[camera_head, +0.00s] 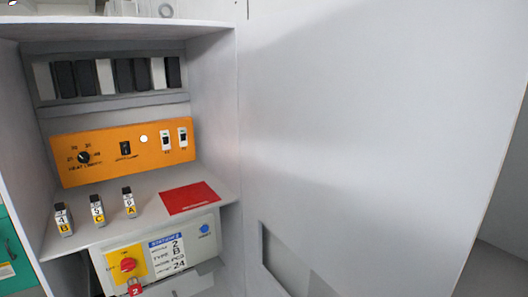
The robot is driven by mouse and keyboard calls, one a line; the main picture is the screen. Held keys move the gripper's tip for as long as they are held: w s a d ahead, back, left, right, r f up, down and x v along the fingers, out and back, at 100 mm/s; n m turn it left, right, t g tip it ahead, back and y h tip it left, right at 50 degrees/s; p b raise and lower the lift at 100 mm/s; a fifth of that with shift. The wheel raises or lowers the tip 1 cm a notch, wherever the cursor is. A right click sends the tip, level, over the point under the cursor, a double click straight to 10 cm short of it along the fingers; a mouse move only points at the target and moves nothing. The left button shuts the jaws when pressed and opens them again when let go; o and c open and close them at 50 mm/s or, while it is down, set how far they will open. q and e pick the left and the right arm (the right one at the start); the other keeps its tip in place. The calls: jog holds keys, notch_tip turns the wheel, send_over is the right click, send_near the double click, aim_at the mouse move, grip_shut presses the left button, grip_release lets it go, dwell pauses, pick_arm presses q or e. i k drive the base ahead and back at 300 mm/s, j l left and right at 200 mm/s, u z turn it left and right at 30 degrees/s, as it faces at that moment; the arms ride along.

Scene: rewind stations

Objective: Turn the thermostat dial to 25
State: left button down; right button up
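A small black round dial (84,157) sits at the left end of an orange panel (108,165) inside the grey cabinet. Small numbers ring the dial, and a line of print runs below it. The print and the pointer direction are too small to read surely. No thing in view is clearly marked as a thermostat. Neither of my grippers is in view.
The orange panel also has a black switch (125,149), a white round light (143,139) and two white switches. Below is a red knob (128,265). A plain grey panel (370,130) fills the right.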

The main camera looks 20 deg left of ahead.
aim_at(84, 157)
jog(key=u, duration=1.45)
